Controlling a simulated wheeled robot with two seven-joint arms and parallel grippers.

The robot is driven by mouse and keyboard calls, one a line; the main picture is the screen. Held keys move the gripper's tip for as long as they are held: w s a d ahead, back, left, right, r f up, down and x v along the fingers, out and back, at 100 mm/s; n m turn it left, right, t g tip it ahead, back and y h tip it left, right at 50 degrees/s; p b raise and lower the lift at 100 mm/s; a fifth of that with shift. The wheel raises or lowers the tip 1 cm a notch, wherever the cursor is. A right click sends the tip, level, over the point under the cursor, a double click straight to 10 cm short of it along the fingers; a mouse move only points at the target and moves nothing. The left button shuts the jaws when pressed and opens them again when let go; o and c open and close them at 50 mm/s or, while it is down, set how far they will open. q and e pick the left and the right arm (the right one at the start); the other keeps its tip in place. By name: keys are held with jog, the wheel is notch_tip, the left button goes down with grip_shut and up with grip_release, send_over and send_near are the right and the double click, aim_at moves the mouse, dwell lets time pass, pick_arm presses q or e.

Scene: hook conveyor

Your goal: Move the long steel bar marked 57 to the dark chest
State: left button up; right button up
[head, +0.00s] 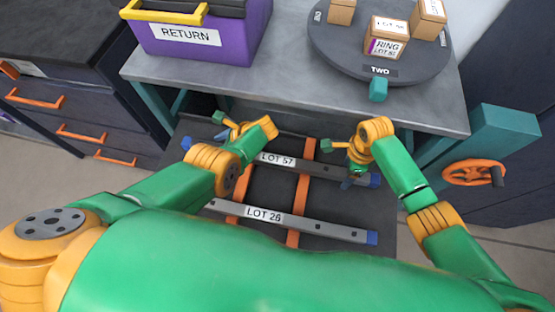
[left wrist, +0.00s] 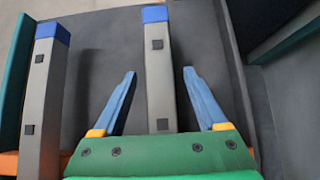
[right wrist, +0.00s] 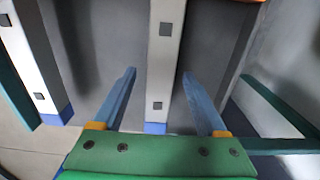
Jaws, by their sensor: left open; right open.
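The long steel bar labelled LOT 57 (head: 277,159) lies across two orange rails below the table, with blue ends. My left gripper (head: 228,134) is open near its left end. In the left wrist view, the bar (left wrist: 159,50) runs between the spread blue fingers (left wrist: 159,74), with gaps on both sides. My right gripper (head: 354,171) is open near its right end. In the right wrist view, the bar (right wrist: 162,65) also runs between the open fingers (right wrist: 159,75). I cannot tell how deep the fingers reach. A dark chest with orange handles (head: 85,105) stands at the left.
A second bar, LOT 26 (head: 264,215), lies nearer on the same orange rails (head: 303,195). The grey table (head: 285,82) overhangs behind, with a purple RETURN box (head: 245,30) and a round turntable (head: 335,55) carrying boxes. A teal post with an orange handwheel (head: 472,173) stands right.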

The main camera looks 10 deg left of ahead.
pick_arm(q)
jog(key=shift+c, duration=0.2)
pick_arm(e)
jog(key=shift+c, duration=0.2)
pick_arm(q)
grip_shut()
pick_arm(e)
grip_shut()
dwell(0.8)
